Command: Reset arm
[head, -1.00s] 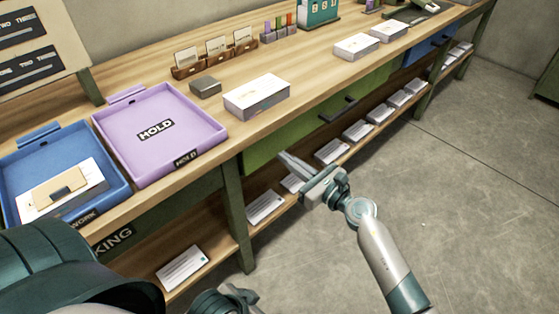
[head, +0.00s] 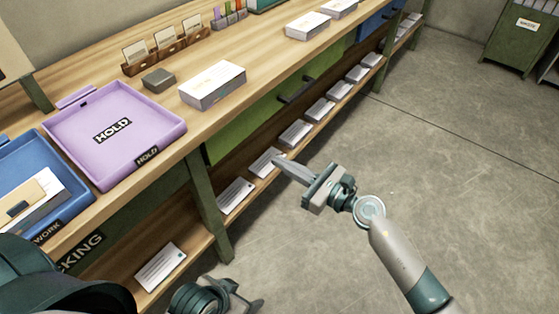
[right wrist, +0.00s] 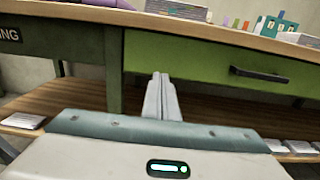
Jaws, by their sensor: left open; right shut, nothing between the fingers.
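My right gripper (head: 278,163) is shut and empty. In the head view it is held in front of the workbench, pointing toward the lower shelf. In the right wrist view its closed fingers (right wrist: 158,80) point at the bench front, left of the green drawer's handle. My left gripper (head: 245,300) is at the bottom edge of the head view, partly cut off, over the floor by the bench leg. It is open, and nothing is seen in it.
The workbench (head: 240,108) carries a purple HOLD tray (head: 80,125), a blue tray (head: 75,205) with papers and a white box (head: 212,86). Its green drawer (head: 240,127) is closed. Envelopes (head: 160,267) lie on the lower shelf. The floor (head: 440,170) right of the bench is clear.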

